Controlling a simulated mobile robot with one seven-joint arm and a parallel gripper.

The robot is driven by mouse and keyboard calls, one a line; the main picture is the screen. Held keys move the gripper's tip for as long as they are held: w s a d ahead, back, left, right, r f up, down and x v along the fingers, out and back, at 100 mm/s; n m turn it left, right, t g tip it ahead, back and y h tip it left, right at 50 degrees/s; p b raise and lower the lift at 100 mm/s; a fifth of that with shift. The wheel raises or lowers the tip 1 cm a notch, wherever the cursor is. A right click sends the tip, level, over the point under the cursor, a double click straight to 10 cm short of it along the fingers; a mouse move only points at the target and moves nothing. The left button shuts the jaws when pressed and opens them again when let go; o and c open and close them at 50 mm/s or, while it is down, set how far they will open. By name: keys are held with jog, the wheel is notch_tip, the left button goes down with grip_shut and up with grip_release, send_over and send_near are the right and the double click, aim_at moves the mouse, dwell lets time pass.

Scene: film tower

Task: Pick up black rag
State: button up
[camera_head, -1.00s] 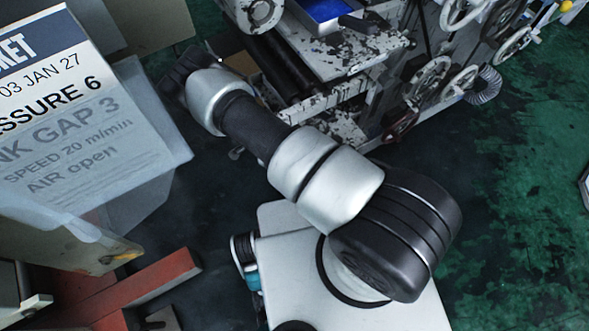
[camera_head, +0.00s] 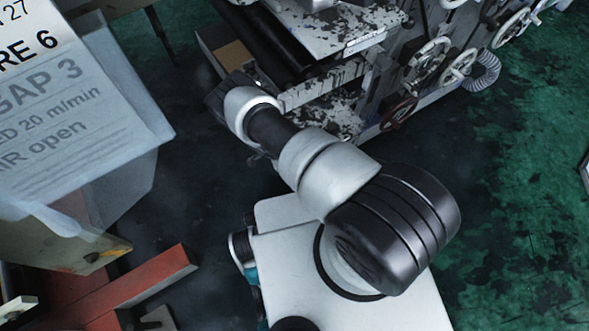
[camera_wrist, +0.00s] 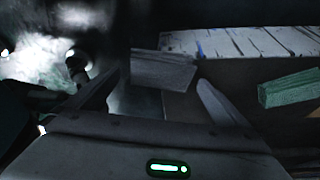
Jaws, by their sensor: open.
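I cannot make out a black rag for certain in either view; the wrist view is dark. My gripper (camera_wrist: 158,84) shows in the wrist view with its two fingers spread wide and nothing held between them. A flat grey piece (camera_wrist: 165,70) lies beyond the gap between the fingers; I cannot tell what it is. In the head view my arm reaches up and left beside the machine, and the fingers are hidden past its dark end.
The paint-worn machine (camera_head: 330,30) with handwheels (camera_head: 458,66) stands close beyond my arm. A brown panel (camera_head: 235,55) sits at its left side. A printed sign (camera_head: 60,110) and red beam (camera_head: 140,283) are on the left. Green floor (camera_head: 530,200) is open on the right.

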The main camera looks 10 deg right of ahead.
jog(key=shift+x, duration=1)
jog(key=shift+c, duration=0.3)
jog(key=c, duration=1)
